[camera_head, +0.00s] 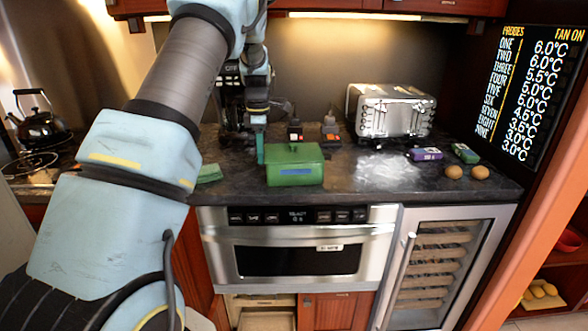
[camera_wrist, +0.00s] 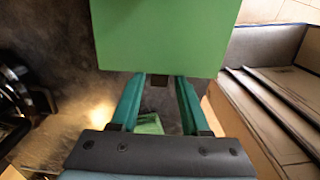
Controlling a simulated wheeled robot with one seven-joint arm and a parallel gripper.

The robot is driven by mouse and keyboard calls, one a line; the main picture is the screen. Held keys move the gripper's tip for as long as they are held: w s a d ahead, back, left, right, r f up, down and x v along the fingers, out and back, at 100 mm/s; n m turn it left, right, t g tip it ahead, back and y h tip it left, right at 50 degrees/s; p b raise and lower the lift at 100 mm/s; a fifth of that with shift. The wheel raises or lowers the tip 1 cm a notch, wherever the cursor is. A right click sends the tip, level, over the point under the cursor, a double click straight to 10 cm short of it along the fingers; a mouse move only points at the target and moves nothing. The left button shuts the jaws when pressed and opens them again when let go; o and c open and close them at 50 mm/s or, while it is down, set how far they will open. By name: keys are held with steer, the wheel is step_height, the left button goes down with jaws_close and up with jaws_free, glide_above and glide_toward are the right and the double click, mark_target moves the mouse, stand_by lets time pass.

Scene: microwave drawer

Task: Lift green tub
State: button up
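The green tub (camera_head: 294,172) is a closed-looking green box standing on the dark counter near its front edge, above the microwave drawer. My gripper (camera_head: 260,150) points down close beside the tub's left end; whether it touches cannot be told. In the wrist view the tub (camera_wrist: 165,35) fills the top middle as a plain green face. The two teal fingers of my gripper (camera_wrist: 158,82) are spread with a gap between them, and their tips reach the tub's lower edge, where they are partly hidden. No object is clearly gripped.
A steel toaster (camera_head: 392,112), two dark bottles (camera_head: 330,131), a purple pack (camera_head: 425,154), a small green pack (camera_head: 465,153) and two round brown items (camera_head: 453,172) stand on the counter. A green cloth (camera_head: 209,173) lies left of the tub. A drawer (camera_head: 266,320) below is open.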

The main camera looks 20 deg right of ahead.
jaws_close()
stand_by(1.0)
